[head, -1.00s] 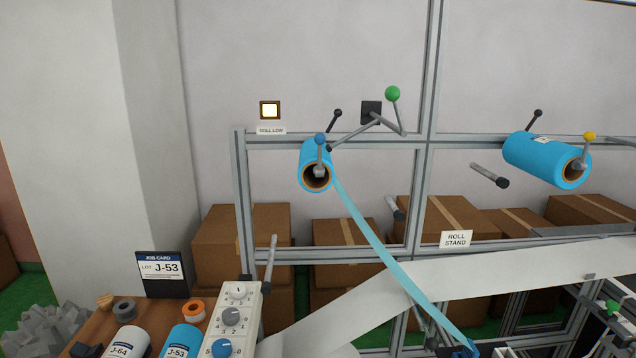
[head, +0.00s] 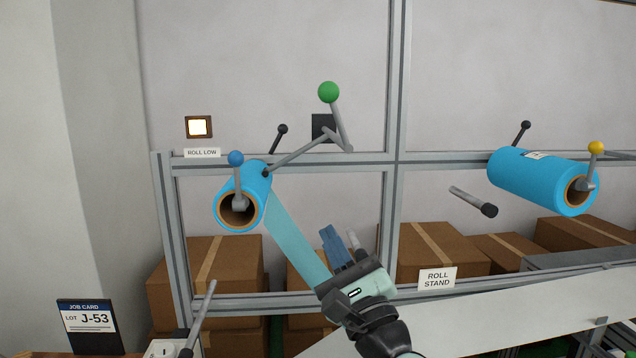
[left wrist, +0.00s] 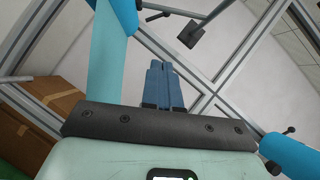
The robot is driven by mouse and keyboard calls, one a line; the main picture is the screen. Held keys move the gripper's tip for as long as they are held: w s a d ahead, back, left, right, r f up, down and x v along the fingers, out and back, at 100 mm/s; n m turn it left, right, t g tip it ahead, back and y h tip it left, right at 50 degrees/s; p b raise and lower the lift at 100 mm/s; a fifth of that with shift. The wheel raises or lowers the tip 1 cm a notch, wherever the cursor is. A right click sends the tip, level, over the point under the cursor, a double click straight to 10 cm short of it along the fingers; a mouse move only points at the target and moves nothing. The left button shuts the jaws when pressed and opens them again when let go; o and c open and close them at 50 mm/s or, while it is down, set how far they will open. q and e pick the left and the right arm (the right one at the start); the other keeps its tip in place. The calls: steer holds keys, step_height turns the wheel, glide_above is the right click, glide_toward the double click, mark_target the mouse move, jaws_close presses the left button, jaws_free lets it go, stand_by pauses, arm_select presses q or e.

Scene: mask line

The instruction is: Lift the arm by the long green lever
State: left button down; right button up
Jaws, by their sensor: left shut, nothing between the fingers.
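The long lever with a green ball knob (head: 328,92) stands up from a bent grey arm (head: 298,151) by a dark wall mount (head: 322,127). The arm slopes down to the left, and its dark tip is at the blue roll (head: 228,202); whether it touches I cannot tell. The arm also shows in the left wrist view (left wrist: 176,13); the green knob does not. My left gripper (head: 335,236) is shut and empty, below the lever and in front of the blue web. Its fingers also show in the left wrist view (left wrist: 160,72). My right gripper is out of view.
A second blue roll (head: 530,180) with a yellow-knobbed lever hangs at the right. A bare spindle (head: 474,201) sticks out between the rolls. Grey frame bars (head: 395,190) stand behind. A lit lamp (head: 198,127) is over the ROLL LOW label. Air around the green knob is clear.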

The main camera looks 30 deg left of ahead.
arm_select(q)
steer(key=w+a+r+p, duration=0.4)
steer(key=a+r+p, duration=0.2)
steer(key=a+r, duration=0.2)
steer(key=shift+w+a+r, duration=0.15)
steer(key=shift+w+a, duration=0.2)
steer(key=shift+a, duration=0.05)
steer(key=shift+s+a+r+b, duration=0.35)
steer(key=shift+r+b, duration=0.1)
steer(key=shift+b, duration=0.2)
